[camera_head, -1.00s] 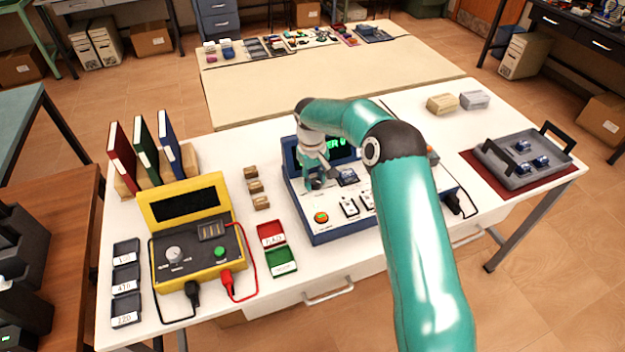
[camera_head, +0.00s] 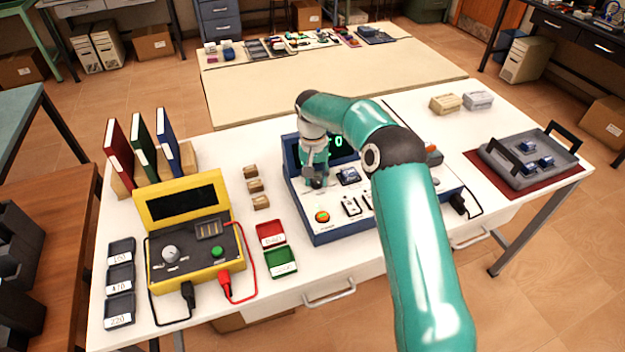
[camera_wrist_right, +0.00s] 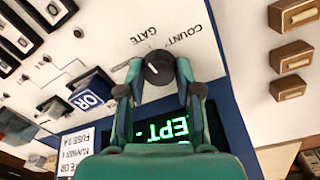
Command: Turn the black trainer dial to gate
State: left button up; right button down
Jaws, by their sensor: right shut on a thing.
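The blue trainer (camera_head: 345,229) with a white sloped panel stands on the white table. Its black dial (camera_wrist_right: 159,67) shows in the right wrist view, with a short white mark on its face. The upside-down words GATE and COUNT are printed beside the dial; which one the mark points to, I cannot tell for sure. My right gripper (camera_head: 317,184) is at the panel's left part, its fingers closed on both sides of the dial; it also shows in the wrist view (camera_wrist_right: 159,75). The green-lettered display (camera_wrist_right: 170,128) is partly hidden by the gripper. My left gripper is out of view.
An OR block (camera_wrist_right: 86,98) and switches sit on the panel near the dial. Small wooden blocks (camera_head: 255,186), a red tray (camera_head: 270,234) and a green tray (camera_head: 281,262) lie left of the trainer. A yellow tester (camera_head: 190,283) stands farther left, a grey tray (camera_head: 510,176) at right.

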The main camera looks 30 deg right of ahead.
jog(key=shift+w+a+m, duration=0.1)
jog(key=shift+a+m, duration=0.1)
jog(key=shift+m, duration=0.4)
jog(key=c, duration=0.8)
grip_release()
jog(key=shift+d, duration=0.1)
jog(key=r, duration=1.1)
jog(key=shift+w+a+r, duration=0.25)
jog(key=shift+r, duration=0.15)
